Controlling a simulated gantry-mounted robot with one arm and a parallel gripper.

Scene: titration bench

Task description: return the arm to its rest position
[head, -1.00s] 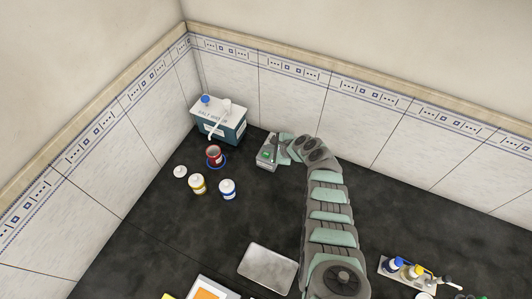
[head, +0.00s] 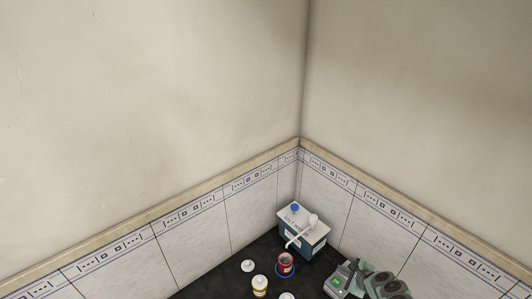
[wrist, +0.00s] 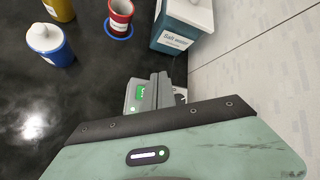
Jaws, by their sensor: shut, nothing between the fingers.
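My gripper (head: 350,272) is at the lower right edge of the head view, low over the dark bench, just right of the red cup. In the wrist view my gripper (wrist: 162,88) shows as narrow grey parts beyond the pale green wrist housing. It is shut and empty. A grey block with a green display (wrist: 139,94) sits right at the gripper in both views; I cannot tell whether it is part of the gripper or beside it. Most of my arm is outside the head view.
A salt water box (head: 304,238) stands at the wall corner, near my gripper. The red cup (head: 285,264) stands on a blue base. A white-capped item (head: 248,266), a yellow bottle (head: 259,286) and a blue-and-white bottle (wrist: 50,44) stand left. Tiled wall (wrist: 245,55) is close right.

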